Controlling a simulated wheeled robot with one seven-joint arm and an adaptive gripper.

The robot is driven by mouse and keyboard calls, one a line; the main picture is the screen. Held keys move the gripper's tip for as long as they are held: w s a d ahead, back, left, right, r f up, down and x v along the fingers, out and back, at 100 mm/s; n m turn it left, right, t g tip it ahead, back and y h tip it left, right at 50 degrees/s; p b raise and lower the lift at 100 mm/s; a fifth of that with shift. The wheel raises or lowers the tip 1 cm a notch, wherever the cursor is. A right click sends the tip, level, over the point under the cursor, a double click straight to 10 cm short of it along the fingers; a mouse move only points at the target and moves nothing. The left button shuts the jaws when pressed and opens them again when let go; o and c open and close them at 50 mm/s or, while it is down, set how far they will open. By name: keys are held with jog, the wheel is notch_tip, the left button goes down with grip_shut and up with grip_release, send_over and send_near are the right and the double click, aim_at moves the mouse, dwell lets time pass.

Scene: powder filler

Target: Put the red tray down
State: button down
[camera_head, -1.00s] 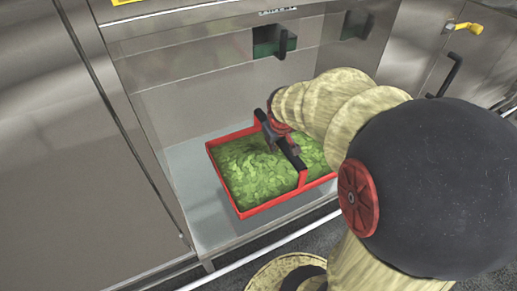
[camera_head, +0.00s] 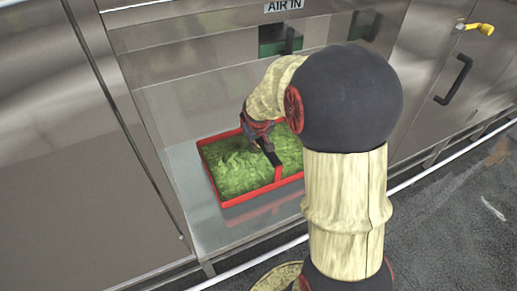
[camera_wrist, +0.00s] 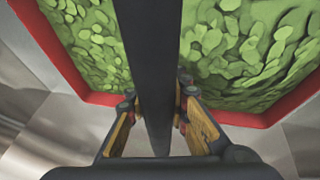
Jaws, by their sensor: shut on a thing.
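The red tray (camera_head: 250,196) is full of green leaf-like pieces (camera_head: 238,172) and looks about level inside the metal recess. A dark handle bar (camera_head: 271,156) crosses over it. My gripper (camera_head: 264,143) is shut on this bar from above. In the wrist view, my gripper's fingers (camera_wrist: 157,104) lie on both sides of the bar (camera_wrist: 152,60), with the tray's red rim (camera_wrist: 243,118) below. A reddish reflection shows on the metal under the tray's front edge. I cannot tell whether its underside touches the surface. My arm hides the tray's far right part.
The recess floor (camera_head: 205,222) has bare metal left of and in front of the tray. Steel panels (camera_head: 85,150) stand at left. Above are an opening with a dark handle (camera_head: 287,42) and an AIR IN label (camera_head: 284,5). A door handle (camera_head: 455,80) is at right.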

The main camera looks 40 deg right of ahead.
aim_at(258, 151)
jog(key=shift+f+b, duration=0.5)
jog(key=shift+f, duration=0.9)
jog(key=shift+f, duration=0.15)
jog(key=c, duration=1.6)
grip_release()
jog(key=shift+c, duration=0.2)
jog(key=p+v, duration=0.3)
jog(key=v, duration=0.9)
jog(key=s+a+r+n+y, duration=0.1)
jog(key=s+a+r, duration=0.4)
jog(key=s+a, duration=0.4)
jog(key=s+a+r+n+t+y, duration=0.1)
jog(key=s+a+r+y, duration=0.1)
jog(key=s+a+r, duration=0.3)
jog(key=s+a, duration=0.4)
jog(key=a, duration=0.4)
jog(key=shift+s+a+r+t, duration=0.15)
jog(key=shift+s+a+t, duration=0.05)
jog(key=shift+t, duration=0.1)
